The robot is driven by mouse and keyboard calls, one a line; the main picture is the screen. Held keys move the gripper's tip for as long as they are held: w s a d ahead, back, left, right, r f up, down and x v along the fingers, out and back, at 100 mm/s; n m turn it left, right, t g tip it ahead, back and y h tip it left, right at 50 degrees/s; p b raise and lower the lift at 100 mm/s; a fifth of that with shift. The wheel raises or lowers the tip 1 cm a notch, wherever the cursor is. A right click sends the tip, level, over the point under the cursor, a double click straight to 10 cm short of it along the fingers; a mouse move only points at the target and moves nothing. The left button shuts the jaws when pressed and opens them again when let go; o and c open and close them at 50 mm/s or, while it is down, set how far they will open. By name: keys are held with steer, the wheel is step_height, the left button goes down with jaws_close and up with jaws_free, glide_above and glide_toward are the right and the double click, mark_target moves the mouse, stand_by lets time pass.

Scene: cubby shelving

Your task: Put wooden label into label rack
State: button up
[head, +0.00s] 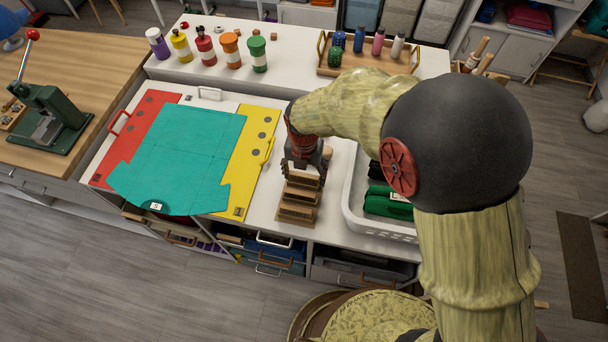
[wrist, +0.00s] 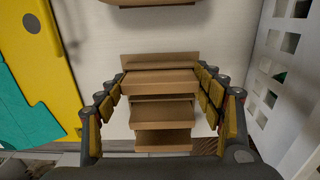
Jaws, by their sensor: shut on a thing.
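The label rack (head: 297,210) is a small stepped brown wooden stand on the white counter, near its front edge. It also shows in the wrist view (wrist: 162,140) as several tiers below and between my fingers. My gripper (head: 303,172) points down right over the rack. In the wrist view my gripper (wrist: 161,80) has a finger on each side of a flat brown wooden label (wrist: 160,88) and is shut on it. The label lies across the upper part of the rack; whether it touches or sits in a slot I cannot tell.
A white perforated basket (head: 375,222) with dark and green items stands close right of my gripper. A teal sheet (head: 185,150) lies on a red and yellow board to the left. Bottles and a tray (head: 365,65) stand farther back.

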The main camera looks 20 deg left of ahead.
mark_target(304, 175)
steer(key=o, duration=1.2)
steer(key=shift+f, duration=0.1)
step_height(304, 175, up, 12)
steer(key=p, duration=0.2)
steer(key=shift+p, duration=0.3)
steer(key=shift+r, duration=0.2)
